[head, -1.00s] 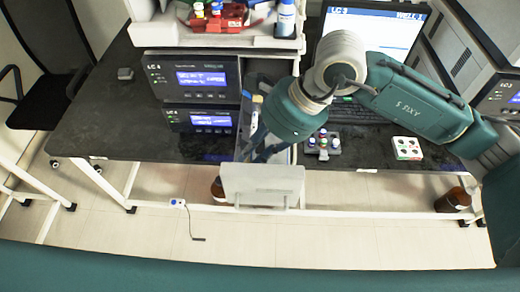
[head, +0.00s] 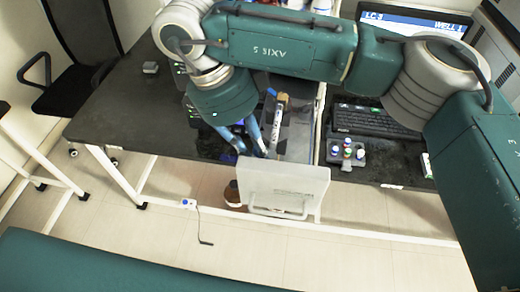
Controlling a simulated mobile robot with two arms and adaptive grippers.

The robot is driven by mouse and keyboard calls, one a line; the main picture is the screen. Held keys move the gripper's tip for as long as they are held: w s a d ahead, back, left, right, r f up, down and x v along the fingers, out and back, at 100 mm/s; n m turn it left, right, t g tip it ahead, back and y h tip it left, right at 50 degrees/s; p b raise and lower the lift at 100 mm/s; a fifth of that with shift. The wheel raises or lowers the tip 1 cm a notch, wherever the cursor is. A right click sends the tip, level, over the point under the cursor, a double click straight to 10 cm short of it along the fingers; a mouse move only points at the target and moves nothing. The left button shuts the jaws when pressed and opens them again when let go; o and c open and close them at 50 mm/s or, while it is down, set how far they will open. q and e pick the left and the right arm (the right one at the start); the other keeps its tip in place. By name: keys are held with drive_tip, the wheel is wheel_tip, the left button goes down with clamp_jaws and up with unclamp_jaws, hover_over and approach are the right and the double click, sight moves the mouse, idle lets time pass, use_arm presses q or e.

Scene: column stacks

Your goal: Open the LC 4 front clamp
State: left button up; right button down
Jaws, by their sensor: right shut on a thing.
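My right gripper (head: 253,153) points down at the front of the column compartment, just behind its white front panel (head: 287,188). Its blue fingers are shut on a small part, most likely the LC 4 front clamp. The part is hidden between the fingertips, so its shape and position cannot be told. A slim pale column (head: 279,122) with a brown top stands tilted just right of the fingers. The LC 4 instrument is mostly covered by my right arm. My left gripper is not in view.
A rack of small coloured-cap vials (head: 347,154) and a black keyboard (head: 376,122) are to the right on the dark bench. A monitor (head: 412,22) stands behind. A brown bottle (head: 232,193) is below the bench edge.

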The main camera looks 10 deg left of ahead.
drive_tip(key=shift+a+f+h, duration=0.2)
drive_tip(key=shift+a+h, duration=0.05)
drive_tip(key=shift+h, duration=0.15)
drive_tip(key=c, duration=1.9)
unclamp_jaws()
drive_tip(key=shift+c, duration=0.2)
drive_tip(key=shift+o, duration=1.3)
drive_tip(key=shift+a, duration=0.15)
drive_tip(key=shift+r, duration=0.2)
drive_tip(key=v, duration=0.7)
drive_tip(key=shift+a, duration=0.2)
